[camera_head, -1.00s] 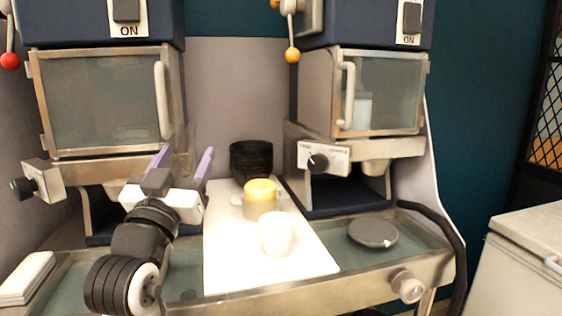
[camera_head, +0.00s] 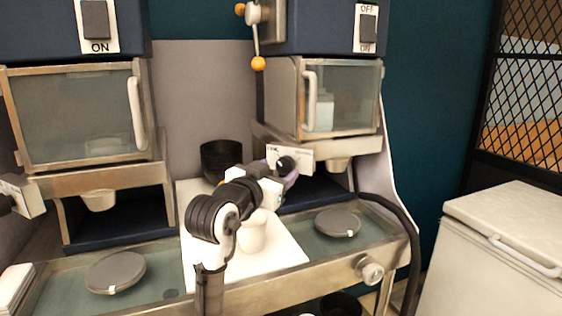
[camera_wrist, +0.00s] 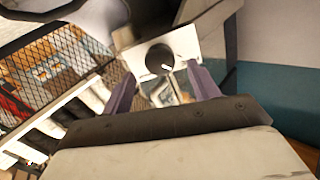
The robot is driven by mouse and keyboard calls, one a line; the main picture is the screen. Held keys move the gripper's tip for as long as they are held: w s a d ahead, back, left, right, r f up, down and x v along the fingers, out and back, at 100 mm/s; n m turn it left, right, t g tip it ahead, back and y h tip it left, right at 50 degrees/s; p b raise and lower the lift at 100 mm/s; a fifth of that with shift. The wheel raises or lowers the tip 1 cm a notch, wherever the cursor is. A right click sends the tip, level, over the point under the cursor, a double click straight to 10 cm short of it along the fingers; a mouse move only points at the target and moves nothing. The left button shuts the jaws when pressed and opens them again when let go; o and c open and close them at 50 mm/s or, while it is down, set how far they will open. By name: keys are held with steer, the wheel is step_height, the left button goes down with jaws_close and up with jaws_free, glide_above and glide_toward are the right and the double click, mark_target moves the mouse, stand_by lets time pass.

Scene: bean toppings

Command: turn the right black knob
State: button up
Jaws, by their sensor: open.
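The right black knob (camera_head: 286,164) sits on a white panel (camera_head: 305,158) at the front of the right machine. In the wrist view the knob (camera_wrist: 159,59) is round and black with a small white mark, on its white panel (camera_wrist: 187,44). My gripper (camera_head: 281,176) is just in front of that panel in the head view. In the wrist view my gripper (camera_wrist: 160,82) is open, with one purple finger on each side below the knob. The knob lies near the gap between the fingertips; I cannot tell whether they touch it.
A white cup (camera_head: 252,234) stands on the white board (camera_head: 290,252) below my arm. Stacked black bowls (camera_head: 220,158) stand behind. A grey round lid (camera_head: 337,223) lies on the right counter and another (camera_head: 115,272) on the left. A white chest (camera_head: 510,245) is at the right.

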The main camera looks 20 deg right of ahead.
mark_target(283, 166)
steer(key=shift+p+x, duration=0.3)
steer(key=shift+x, duration=1.3)
steer(key=c, duration=1)
